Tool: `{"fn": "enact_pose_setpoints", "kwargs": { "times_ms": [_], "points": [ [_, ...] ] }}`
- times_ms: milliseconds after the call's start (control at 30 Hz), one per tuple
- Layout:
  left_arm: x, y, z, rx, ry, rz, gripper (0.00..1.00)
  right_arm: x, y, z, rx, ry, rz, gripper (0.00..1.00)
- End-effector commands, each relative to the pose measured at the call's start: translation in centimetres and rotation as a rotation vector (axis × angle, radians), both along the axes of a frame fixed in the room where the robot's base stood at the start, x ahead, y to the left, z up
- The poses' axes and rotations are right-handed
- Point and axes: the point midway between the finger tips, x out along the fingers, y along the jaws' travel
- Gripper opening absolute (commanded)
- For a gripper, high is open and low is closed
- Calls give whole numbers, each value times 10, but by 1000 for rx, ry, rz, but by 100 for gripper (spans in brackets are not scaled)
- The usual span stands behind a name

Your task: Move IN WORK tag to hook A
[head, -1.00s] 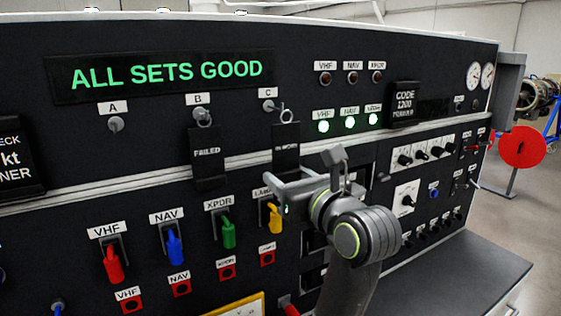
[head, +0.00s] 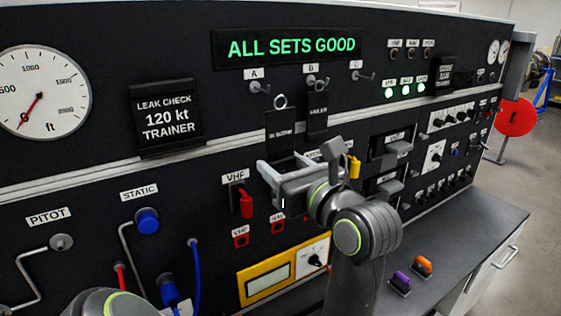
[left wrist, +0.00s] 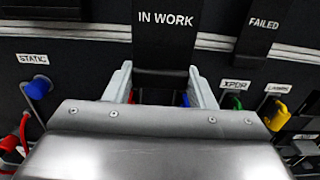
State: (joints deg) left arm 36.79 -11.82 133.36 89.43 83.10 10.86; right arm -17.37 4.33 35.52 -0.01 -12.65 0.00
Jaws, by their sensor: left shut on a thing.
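The black IN WORK tag (head: 281,128) is held upright in my left gripper (head: 284,166), whose fingers close on its side edges. Its ring stands up below and right of hook A (head: 259,88), apart from it as seen in the head view. In the left wrist view the tag (left wrist: 166,30) rises between the fingers (left wrist: 160,88). The FAILED tag (head: 317,112) hangs by its ring from hook B (head: 313,83), just right of the held tag. Hook C (head: 363,76) is bare. My right gripper is not in view.
The panel has a VHF red lever (head: 246,203), a yellow-framed meter (head: 268,284) and a LEAK CHECK plate (head: 167,117) left of the hooks. A ledge (head: 455,240) with an orange and a purple part lies lower right.

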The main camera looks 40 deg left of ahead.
Motion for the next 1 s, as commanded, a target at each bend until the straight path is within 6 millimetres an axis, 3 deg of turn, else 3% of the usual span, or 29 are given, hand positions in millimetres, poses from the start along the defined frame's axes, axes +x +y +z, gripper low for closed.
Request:
{"fn": "enact_pose_setpoints", "kwargs": {
  "times_ms": [533,1000],
  "points": [
    [11,41,2,4,1,3,9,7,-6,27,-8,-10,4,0],
    [13,45,0,0,1,1,9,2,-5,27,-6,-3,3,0]
  ]
}}
